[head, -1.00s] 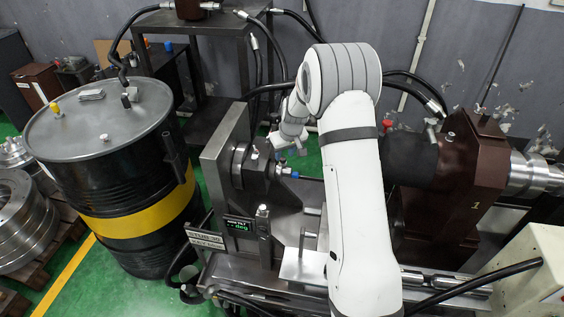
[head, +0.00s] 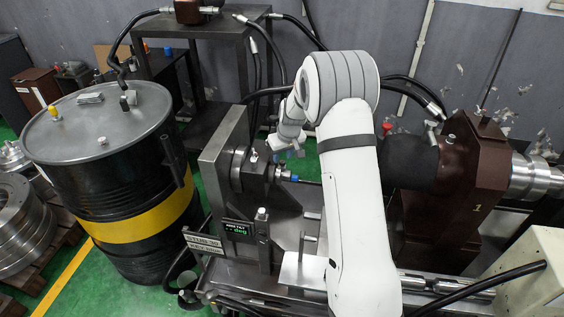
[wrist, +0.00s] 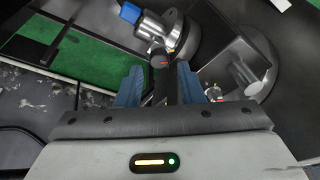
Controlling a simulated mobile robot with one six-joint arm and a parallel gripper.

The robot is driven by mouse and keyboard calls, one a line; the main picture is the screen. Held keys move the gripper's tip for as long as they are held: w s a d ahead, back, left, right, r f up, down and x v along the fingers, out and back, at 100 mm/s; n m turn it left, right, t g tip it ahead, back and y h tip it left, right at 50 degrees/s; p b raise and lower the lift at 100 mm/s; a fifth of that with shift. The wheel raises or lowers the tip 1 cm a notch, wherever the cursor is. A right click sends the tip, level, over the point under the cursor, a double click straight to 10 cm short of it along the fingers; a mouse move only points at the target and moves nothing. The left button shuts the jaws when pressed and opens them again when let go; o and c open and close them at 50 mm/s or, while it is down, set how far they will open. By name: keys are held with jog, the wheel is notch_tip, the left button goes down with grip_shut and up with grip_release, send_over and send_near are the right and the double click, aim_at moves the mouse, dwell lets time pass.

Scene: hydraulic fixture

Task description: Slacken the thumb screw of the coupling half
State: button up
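The coupling half (head: 252,172) is a dark, round block on the grey upright plate, with a blue-tipped fitting (head: 294,178) at its right. The blue-tipped fitting also shows at the top of the wrist view (wrist: 130,12). My gripper (head: 286,153) is just above and right of the coupling half. In the wrist view my gripper (wrist: 160,82) has its two blue fingers apart. A dark, narrow part with a red mark (wrist: 164,63), which looks like the thumb screw, shows between and just beyond the fingertips. I cannot tell whether either finger touches it.
A black drum with a yellow band (head: 120,220) stands at the left. A brown housing (head: 475,170) with a black sleeve stands at the right. A small display (head: 238,229) sits below the coupling half. Black hoses (head: 268,45) hang behind. My arm hides part of the bench.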

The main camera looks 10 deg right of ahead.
aim_at(282, 163)
dwell(0.4)
jog(key=shift+f+b, duration=1.1)
jog(key=shift+f, duration=0.05)
